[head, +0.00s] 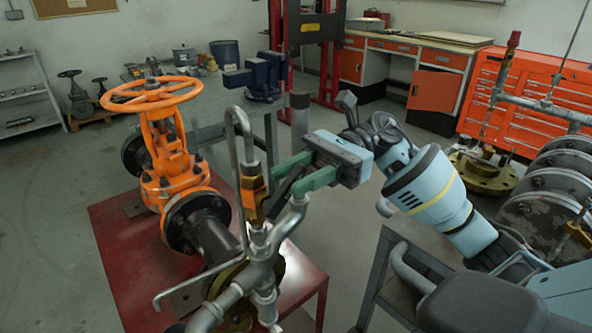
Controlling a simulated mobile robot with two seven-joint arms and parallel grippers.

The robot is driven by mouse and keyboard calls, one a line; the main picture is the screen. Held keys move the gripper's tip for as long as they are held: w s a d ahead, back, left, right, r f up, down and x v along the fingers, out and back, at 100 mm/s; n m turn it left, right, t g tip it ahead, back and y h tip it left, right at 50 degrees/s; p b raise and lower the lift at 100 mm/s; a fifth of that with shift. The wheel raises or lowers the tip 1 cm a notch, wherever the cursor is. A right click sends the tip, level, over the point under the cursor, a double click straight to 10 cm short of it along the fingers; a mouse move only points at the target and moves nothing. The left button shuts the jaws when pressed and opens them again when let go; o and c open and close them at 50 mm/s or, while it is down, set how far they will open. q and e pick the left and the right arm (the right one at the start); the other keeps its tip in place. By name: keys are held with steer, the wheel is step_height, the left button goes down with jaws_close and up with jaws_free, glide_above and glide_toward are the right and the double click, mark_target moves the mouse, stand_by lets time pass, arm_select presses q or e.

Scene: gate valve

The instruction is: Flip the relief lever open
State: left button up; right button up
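The orange gate valve with its handwheel (163,93) stands on the red table at left. In front of it is grey pipework with a small brass-orange relief valve (252,196). A dark bar that looks like the relief lever (281,194) slants up from beside this valve. My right gripper (287,186) has green fingers that point left at the relief valve. The fingers are apart, one on each side of the dark bar. I cannot tell whether they touch it. The gripper body hides the bar's upper end. My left gripper is not in view.
A bent grey pipe (240,125) rises just left of the fingers, and a pipe stub (296,212) stands close below them. The red table (112,240) carries the valve. A grey workbench (205,110) is behind, and large flanges (560,185) are at right.

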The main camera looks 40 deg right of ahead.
steer(key=shift+a, duration=0.45)
steer(key=shift+c, duration=0.2)
jaws_close()
